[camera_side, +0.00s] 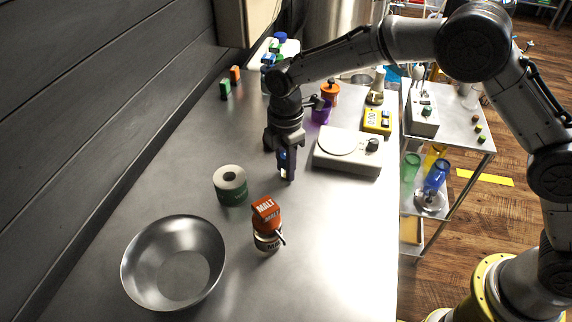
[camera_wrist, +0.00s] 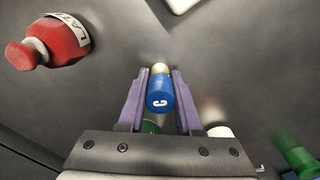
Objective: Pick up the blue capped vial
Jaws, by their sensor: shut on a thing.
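The blue capped vial (camera_wrist: 161,97) is between the two purple-grey fingers of my gripper (camera_wrist: 160,82) in the wrist view. Its blue cap carries a white letter that looks like C, and a yellowish part shows beyond it. In the side view my gripper (camera_side: 287,176) points down over the steel counter, left of the white scale, with a bit of blue (camera_side: 282,158) showing at its fingers. It is shut on the vial. The fingers hide most of the vial in the side view, and I cannot tell whether it touches the counter.
A white scale (camera_side: 346,151) stands right of my gripper. A green-and-white roll (camera_side: 230,187), an orange-topped MALT jar (camera_side: 267,222) and a steel bowl (camera_side: 150,282) stand nearer the camera. A red labelled bottle (camera_wrist: 52,40) shows in the wrist view.

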